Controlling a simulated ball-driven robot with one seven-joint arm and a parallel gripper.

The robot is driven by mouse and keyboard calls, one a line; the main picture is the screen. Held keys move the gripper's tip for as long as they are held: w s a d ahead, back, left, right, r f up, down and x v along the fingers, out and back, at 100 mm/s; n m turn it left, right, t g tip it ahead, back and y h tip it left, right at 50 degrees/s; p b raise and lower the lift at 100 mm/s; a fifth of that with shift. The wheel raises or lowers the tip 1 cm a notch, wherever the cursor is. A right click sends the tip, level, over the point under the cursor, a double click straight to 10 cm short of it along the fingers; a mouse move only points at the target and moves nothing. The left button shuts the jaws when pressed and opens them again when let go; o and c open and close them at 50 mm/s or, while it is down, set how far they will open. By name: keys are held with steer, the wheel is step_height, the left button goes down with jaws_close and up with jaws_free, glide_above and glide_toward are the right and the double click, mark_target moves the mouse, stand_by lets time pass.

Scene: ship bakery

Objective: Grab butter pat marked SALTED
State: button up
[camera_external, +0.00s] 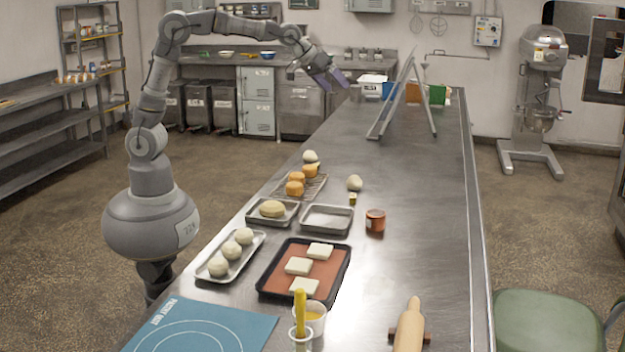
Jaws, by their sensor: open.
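Three pale, flat squares that look like butter pats lie on a black tray (262,286) with an orange-brown mat, near the front of the steel table. One square (320,250) is at the back, one (298,266) in the middle and one (304,286) at the front. No lettering can be read on them, so I cannot tell which is marked SALTED. A tiny yellow block (352,199) stands behind the tray; its marking is also unreadable. My gripper (337,82) is open and empty, high above the table's far left edge, well away from the squares.
A folding stand (385,110) rises at the far end. The table's middle right is clear.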

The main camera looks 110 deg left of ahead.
steer(key=s+d+r+m+t+h+b, duration=0.1)
steer(key=s+d+r+m+t+b, duration=0.1)
steer(key=d+r, duration=0.7)
steer(key=s+d+r+m+t+h+b, duration=0.1)
steer(key=s+d+r+m+t+b, duration=0.2)
steer(key=s+d+r+m, duration=0.3)
steer(key=d+r+t, duration=0.1)
steer(key=d+r, duration=0.3)
steer(key=d, duration=0.1)
steer(key=shift+h, duration=0.4)
steer(key=s+d+r+m+t, duration=0.1)
steer(key=s+d+r, duration=0.1)
steer(key=s+d+r+m+t+h+b, duration=0.1)
steer(key=s+d+r, duration=0.1)
steer(key=s+d, duration=0.1)
steer(key=shift+d+r, duration=0.1)
steer(key=shift+r, duration=0.3)
steer(key=c, duration=0.5)
